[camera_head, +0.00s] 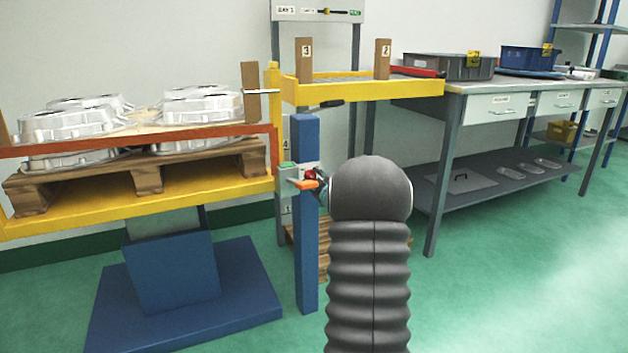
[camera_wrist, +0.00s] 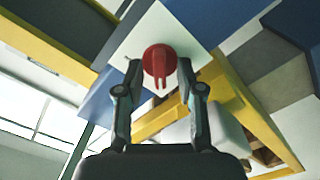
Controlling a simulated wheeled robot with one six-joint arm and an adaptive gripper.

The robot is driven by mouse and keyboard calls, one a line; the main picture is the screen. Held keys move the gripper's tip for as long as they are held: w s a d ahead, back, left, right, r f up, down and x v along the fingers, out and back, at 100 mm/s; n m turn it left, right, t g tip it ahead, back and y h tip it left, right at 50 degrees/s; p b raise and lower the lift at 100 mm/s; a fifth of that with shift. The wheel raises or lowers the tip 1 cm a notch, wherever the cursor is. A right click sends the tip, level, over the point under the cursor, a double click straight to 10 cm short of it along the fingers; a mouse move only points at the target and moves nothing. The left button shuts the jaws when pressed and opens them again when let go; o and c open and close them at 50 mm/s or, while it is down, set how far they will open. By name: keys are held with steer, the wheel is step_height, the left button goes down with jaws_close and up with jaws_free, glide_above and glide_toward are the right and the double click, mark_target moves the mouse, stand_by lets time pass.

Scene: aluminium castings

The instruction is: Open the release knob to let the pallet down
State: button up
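The red release knob (camera_wrist: 160,60) sits on a white plate (camera_wrist: 128,42) in the wrist view. My gripper (camera_wrist: 159,72) is open, with one finger on each side of the knob and a small gap to each; I see no firm contact. In the head view, red shows beside the blue post (camera_head: 306,240), but my dark arm hides most of the gripper and knob. The wooden pallet (camera_head: 100,180) bears several silver castings (camera_head: 68,122) and rests on a raised yellow lift platform (camera_head: 150,199) over a blue base.
An orange part (camera_head: 306,184) sticks out at the post, close to my arm. A yellow shelf (camera_head: 350,90) with numbered wooden posts stands behind. A workbench (camera_head: 448,150) with drawers and crates runs along the right. Green floor is clear at the right front.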

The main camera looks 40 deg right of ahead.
jaws_close()
